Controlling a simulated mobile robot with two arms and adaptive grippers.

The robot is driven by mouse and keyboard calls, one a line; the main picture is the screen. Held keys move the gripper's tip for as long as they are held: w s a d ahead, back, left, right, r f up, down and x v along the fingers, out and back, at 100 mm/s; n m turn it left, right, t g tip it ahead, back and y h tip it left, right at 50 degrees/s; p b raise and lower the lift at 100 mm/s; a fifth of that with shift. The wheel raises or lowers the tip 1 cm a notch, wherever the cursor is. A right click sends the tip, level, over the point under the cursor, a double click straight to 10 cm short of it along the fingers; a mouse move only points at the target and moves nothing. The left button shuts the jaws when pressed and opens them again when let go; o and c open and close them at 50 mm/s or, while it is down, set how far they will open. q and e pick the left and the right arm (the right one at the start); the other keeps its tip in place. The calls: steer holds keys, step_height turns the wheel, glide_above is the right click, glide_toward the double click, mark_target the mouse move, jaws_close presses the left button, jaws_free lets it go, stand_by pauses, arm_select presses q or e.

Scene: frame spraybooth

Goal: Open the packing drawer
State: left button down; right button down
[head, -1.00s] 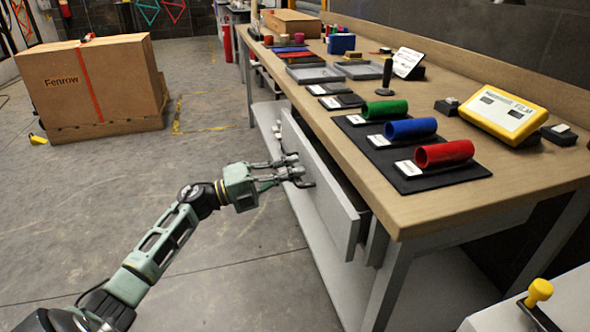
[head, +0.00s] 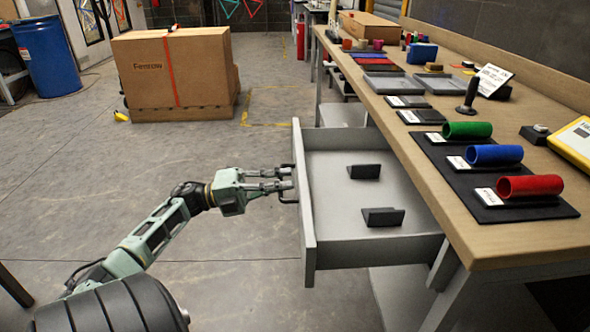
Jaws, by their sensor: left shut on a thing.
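The packing drawer (head: 335,235) is a light grey drawer under the wooden workbench (head: 445,170). It stands well out from the bench, and its inside shows. Two small dark angled pieces stand on the drawer floor, one farther back (head: 363,171) and one nearer (head: 383,217). The dark handle (head: 289,197) is on the left face of the drawer front. My left gripper (head: 285,181) reaches in from the left and is shut on the handle, whose middle is partly hidden by the fingers. My right gripper is not in view.
Green (head: 467,130), blue (head: 494,155) and red (head: 530,187) tubes lie on a black mat on the bench. A large carton (head: 175,72) stands on the floor at the back left.

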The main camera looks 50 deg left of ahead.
arm_select(q)
steer(key=shift+s, duration=0.15)
steer(key=c, duration=1.8)
jaws_free()
steer(key=shift+a, duration=0.1)
steer(key=shift+c, duration=0.2)
steer(key=v, duration=1.2)
